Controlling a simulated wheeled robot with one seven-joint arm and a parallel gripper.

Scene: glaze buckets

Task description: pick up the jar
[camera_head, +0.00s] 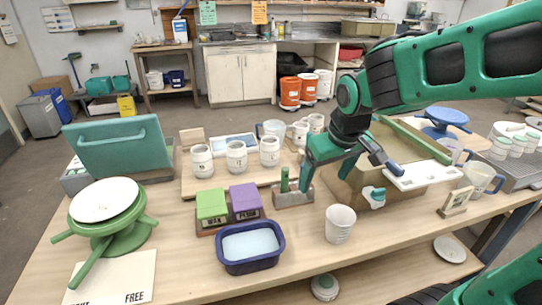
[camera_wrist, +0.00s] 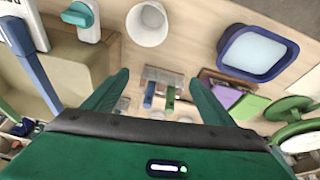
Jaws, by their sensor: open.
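Several small white jars are in view, and I cannot tell which one is meant. Three labelled jars stand upright on a wooden board: a left jar (camera_head: 202,161), a middle jar (camera_head: 236,157) and a right jar (camera_head: 270,151). More pale jars (camera_head: 300,132) stand behind them. Another jar (camera_head: 323,287) is on the lower shelf. My gripper (camera_head: 340,158) is above the table, right of the three jars and apart from them. In the wrist view my gripper (camera_wrist: 157,95) is open with nothing between its fingers; the jars are not clear there.
A white cup (camera_head: 340,224) and a blue tub (camera_head: 250,247) stand at the front, also in the wrist view as the cup (camera_wrist: 147,24) and tub (camera_wrist: 232,47). Green (camera_head: 211,205) and purple (camera_head: 245,201) boxes and a green banding wheel (camera_head: 107,230) are left. A cardboard box (camera_head: 345,190) is below my arm.

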